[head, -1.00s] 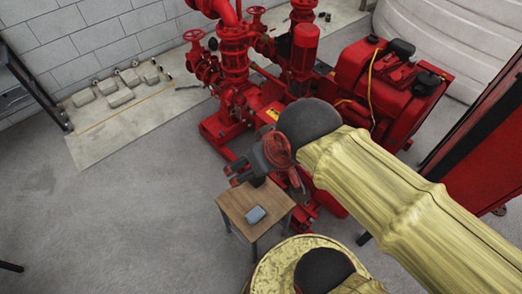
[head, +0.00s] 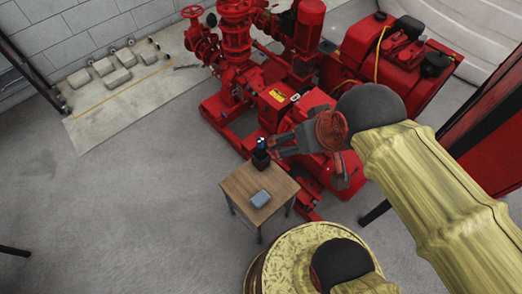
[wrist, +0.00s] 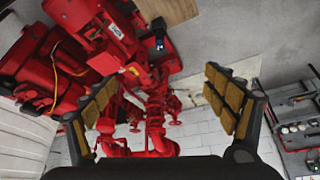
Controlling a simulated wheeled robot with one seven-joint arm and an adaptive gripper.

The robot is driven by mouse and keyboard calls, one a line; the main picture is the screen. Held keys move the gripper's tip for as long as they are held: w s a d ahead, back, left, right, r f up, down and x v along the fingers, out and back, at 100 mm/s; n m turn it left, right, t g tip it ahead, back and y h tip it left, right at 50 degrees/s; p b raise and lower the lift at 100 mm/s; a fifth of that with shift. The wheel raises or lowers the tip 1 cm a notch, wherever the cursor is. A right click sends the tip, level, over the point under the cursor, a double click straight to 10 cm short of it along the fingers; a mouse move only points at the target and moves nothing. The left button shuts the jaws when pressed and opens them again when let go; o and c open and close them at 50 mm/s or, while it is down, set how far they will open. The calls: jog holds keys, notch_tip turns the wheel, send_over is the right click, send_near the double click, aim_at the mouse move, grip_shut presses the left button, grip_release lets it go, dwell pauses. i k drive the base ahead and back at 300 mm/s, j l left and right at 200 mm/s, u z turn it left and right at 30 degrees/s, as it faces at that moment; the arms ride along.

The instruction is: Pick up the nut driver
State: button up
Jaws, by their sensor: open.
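A small dark cup (head: 260,160) stands at the back edge of a small wooden table (head: 237,188). A slim upright thing with a blue and white top (head: 261,143), likely the nut driver, sticks out of it; its lower part is hidden. In the wrist view the cup (wrist: 158,24) and the blue-topped thing (wrist: 160,42) show at the top, beyond the fingers. My gripper (head: 279,146) is open and empty, just right of the cup in the head view. The wrist view shows my gripper's (wrist: 163,105) padded fingers wide apart with nothing between them.
A small grey-blue box (head: 260,198) lies on the table. The red pumpset (head: 290,95) stands close behind and right of it. A yellowish round drum-like top (head: 275,262) is in front. The floor on the left (head: 130,200) is clear.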

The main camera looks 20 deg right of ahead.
aim_at(260, 148)
jog(key=z, duration=1.6)
jog(key=k+j+u, duration=0.1)
jog(key=u, duration=1.35)
jog(key=k+j+z, duration=0.25)
jog(key=j, duration=0.25)
jog(key=k+j+z, duration=0.3)
jog(key=j, duration=0.15)
jog(key=k+j+z, duration=0.25)
jog(key=j, duration=0.2)
jog(key=i+j, duration=0.1)
jog(key=i, duration=0.15)
jog(key=i+j, duration=0.15)
jog(key=i, duration=0.15)
